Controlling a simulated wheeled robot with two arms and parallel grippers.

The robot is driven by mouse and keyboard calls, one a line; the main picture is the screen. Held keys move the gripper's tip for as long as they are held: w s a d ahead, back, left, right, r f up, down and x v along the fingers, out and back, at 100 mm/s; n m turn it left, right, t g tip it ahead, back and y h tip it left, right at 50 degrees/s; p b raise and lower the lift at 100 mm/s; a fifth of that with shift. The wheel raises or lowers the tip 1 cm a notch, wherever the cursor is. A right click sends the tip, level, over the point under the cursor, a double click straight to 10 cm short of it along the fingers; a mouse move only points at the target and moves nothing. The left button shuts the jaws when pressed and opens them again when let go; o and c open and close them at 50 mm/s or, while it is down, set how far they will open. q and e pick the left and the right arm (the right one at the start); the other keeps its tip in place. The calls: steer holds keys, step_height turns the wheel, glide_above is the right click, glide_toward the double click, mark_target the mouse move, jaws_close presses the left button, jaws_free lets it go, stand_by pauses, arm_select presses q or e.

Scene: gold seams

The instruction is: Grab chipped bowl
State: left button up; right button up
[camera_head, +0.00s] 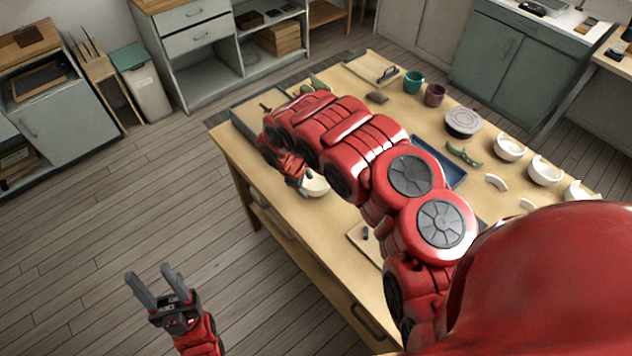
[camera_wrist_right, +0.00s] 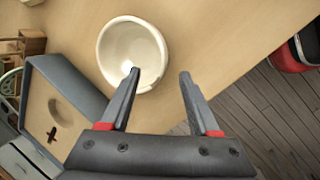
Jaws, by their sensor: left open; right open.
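A white bowl (camera_head: 316,185) stands on the table near its front left edge, partly hidden by my right arm. It fills the upper left of the right wrist view (camera_wrist_right: 118,50), opening up; I cannot make out a chip. My right gripper (camera_wrist_right: 159,74) is open and empty. In that view one finger overlaps the bowl's inside and the other lies outside its right rim; contact cannot be told. Other white bowls with notched rims (camera_head: 509,148) (camera_head: 544,172) stand at the table's right. My left gripper (camera_head: 152,276) is open and empty, off the table over the floor.
The wooden table (camera_head: 240,155) carries a blue tray (camera_head: 452,172), a round grey-lidded tin (camera_head: 462,121), a teal cup (camera_head: 413,82), a purple cup (camera_head: 434,95) and curved white shards (camera_head: 497,183). A grey-sided box (camera_wrist_right: 65,95) lies close to the bowl. The table edge is near the right gripper.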

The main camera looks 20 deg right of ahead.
mark_target(311, 189)
steer(key=shift+s+d+f+p, duration=0.15)
steer(key=shift+d+f+p, duration=0.15)
steer(key=shift+f+p, duration=0.3)
steer(key=shift+p+x, duration=0.45)
steer(key=shift+x, duration=0.45)
steer(key=shift+d+f, duration=0.15)
steer(key=shift+f, duration=0.2)
steer(key=shift+d+f, duration=0.15)
steer(key=shift+f, duration=0.3)
jaws_close()
